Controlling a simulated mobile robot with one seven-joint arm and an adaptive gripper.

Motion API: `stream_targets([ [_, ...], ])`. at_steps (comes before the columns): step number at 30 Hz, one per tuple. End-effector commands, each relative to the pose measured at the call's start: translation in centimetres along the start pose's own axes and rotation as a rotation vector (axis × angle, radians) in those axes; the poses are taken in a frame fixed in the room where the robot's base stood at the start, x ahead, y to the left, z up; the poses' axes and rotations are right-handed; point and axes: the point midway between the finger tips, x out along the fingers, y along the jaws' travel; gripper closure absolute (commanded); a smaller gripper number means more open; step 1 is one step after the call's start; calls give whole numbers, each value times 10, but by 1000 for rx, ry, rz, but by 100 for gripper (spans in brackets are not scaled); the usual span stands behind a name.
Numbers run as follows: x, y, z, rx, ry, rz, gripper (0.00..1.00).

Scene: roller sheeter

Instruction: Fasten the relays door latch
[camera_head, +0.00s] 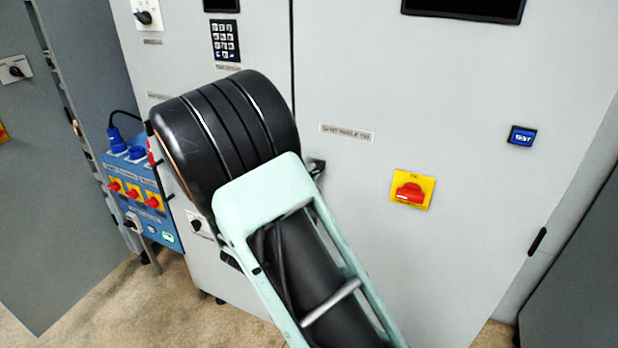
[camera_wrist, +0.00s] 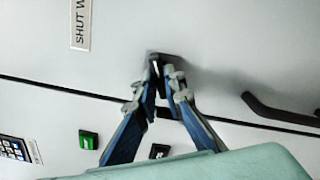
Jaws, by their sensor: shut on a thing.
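In the wrist view my gripper (camera_wrist: 164,74) has its two blue-and-grey fingers close together at the tips. It is shut on a small dark latch (camera_wrist: 174,58) on the grey cabinet front. The fingers hide much of the latch, so I cannot tell whether it is turned across the seam or fastened. The dark door seam (camera_wrist: 50,86) runs across the picture and passes behind the fingers. In the head view my arm covers my gripper and most of the latch area. The right cabinet door (camera_head: 460,90) looks flush there.
A black bar handle (camera_wrist: 280,112) sticks out right of my gripper. A green button (camera_wrist: 88,140) lies lower left. In the head view a red-and-yellow switch (camera_head: 411,190) is on the right door, and a blue socket box (camera_head: 140,195) stands at the left.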

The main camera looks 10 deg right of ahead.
Motion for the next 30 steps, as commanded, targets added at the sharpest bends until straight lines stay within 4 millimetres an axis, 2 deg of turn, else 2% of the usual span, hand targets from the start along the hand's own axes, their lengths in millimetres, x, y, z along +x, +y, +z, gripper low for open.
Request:
stream_targets([
  [21,0,2,1,-681,0,-1,100],
  [30,0,2,1,-917,0,-1,100],
])
